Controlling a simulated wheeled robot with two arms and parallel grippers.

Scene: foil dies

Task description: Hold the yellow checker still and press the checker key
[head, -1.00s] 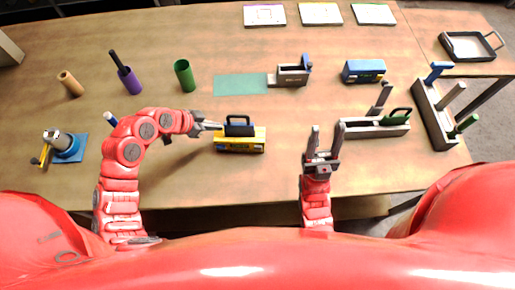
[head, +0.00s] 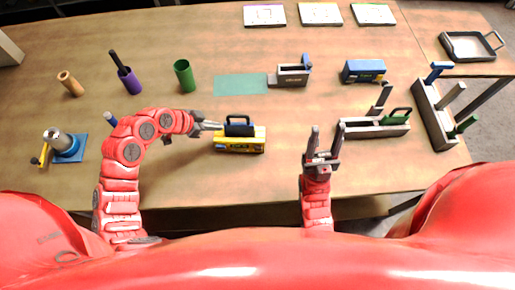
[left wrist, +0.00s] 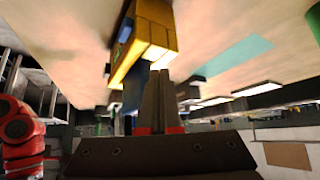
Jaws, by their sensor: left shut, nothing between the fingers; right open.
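The yellow checker (head: 240,146) is a yellow box with a dark handle or key part (head: 239,128) on top. It stands on the table in front of me, left of the middle. It also shows in the left wrist view (left wrist: 150,40), close beyond the fingers. My left gripper (head: 219,126) is shut and empty, with its tips at the checker's upper left side. I cannot tell whether they touch it. My right gripper (head: 324,142) is open and empty, pointing away from me, right of the checker and apart from it.
A grey tray with a green handle (head: 375,128) stands right of my right gripper. A blue box (head: 364,71), a green mat (head: 241,85) and a green cup (head: 184,75) are further back. A crank device (head: 66,146) stands at the left. Table between checker and right gripper is clear.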

